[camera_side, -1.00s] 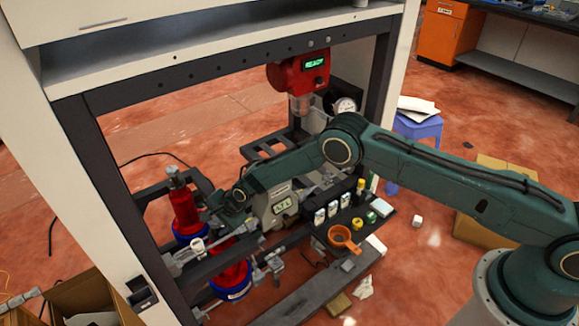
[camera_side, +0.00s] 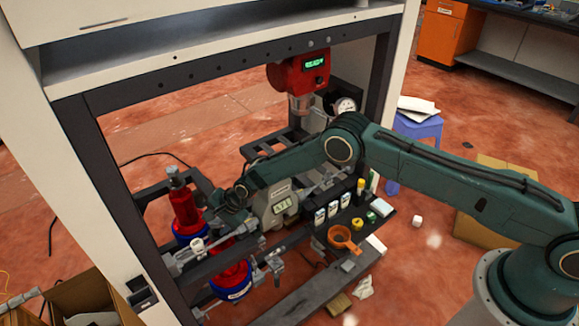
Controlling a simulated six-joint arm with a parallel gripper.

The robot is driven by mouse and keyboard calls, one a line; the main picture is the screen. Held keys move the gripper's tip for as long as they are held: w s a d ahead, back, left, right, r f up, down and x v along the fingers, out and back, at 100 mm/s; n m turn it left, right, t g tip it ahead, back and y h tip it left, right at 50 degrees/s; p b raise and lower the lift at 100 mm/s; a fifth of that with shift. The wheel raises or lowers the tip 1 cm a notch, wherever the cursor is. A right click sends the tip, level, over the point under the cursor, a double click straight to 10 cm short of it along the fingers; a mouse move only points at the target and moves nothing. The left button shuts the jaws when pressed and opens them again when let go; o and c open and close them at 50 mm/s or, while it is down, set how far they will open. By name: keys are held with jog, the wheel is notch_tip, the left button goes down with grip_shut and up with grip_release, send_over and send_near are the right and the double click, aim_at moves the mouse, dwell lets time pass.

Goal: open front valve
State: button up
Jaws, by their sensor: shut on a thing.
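Two red cylinders with blue bands stand at the left of the rack, a rear one (camera_side: 184,208) and a front one (camera_side: 235,277) lower and nearer. Grey valve fittings (camera_side: 192,252) sit in front of them, with more at the front cylinder's right (camera_side: 268,268). My gripper (camera_side: 222,222) reaches down from the right, over the top of the front cylinder. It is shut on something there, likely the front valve. The fingertips and the exact grip are small and partly hidden by my wrist and the rack bar.
Several small bottles (camera_side: 332,208) and an orange funnel (camera_side: 341,237) are on a dark shelf. A red dispenser head (camera_side: 299,75) hangs above. The dark frame post (camera_side: 112,195) is close on the left.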

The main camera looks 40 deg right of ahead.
jog(key=shift+w+r, duration=0.4)
jog(key=shift+r, duration=0.05)
jog(key=o, duration=0.8)
jog(key=shift+a, duration=0.1)
jog(key=shift+f, duration=0.1)
jog(key=shift+s, duration=0.1)
jog(key=shift+r, duration=3.45)
jog(key=shift+s+f, duration=0.1)
